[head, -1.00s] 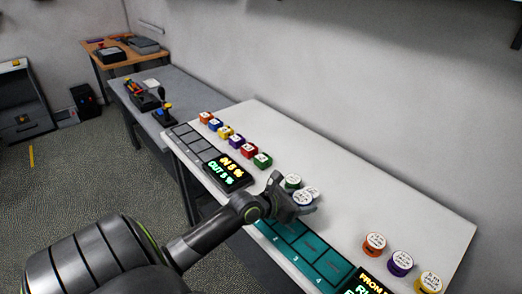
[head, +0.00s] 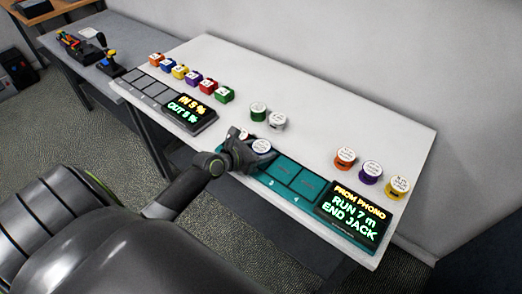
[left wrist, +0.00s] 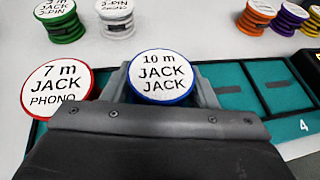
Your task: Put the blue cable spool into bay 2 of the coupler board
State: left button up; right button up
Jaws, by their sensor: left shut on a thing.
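The blue cable spool (left wrist: 162,77) has a white top reading "10 m JACK JACK". It sits between the fingers of my left gripper (left wrist: 160,90), which is shut on it. In the head view the blue spool (head: 261,146) and my left gripper (head: 250,150) are at the left part of the teal coupler board (head: 284,172), around bay 2. I cannot tell whether the spool touches the board. Bays 3 and 4 are empty; the gripper hides the bay numbers to the left. My right gripper is not in view.
A red spool (left wrist: 57,92) reading "7 m JACK PHONO" is on the board just left of the blue one. Green (head: 258,111) and white (head: 277,121) spools stand behind. Orange (head: 344,158), purple (head: 370,171) and yellow (head: 396,187) spools stand right. A display (head: 355,213) ends the board.

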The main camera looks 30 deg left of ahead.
pick_arm(q)
jog(key=o, duration=0.7)
jog(key=shift+o, duration=0.3)
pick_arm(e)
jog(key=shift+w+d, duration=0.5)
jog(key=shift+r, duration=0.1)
pick_arm(q)
jog(key=shift+s+a+r, duration=0.1)
jog(key=shift+s+r, duration=0.1)
jog(key=shift+s, duration=0.05)
jog(key=p+v, duration=0.1)
jog(key=v, duration=1)
jog(key=shift+s+p, duration=0.2)
jog(key=shift+p, duration=0.15)
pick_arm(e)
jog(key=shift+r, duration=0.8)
pick_arm(q)
jog(key=shift+r, duration=0.1)
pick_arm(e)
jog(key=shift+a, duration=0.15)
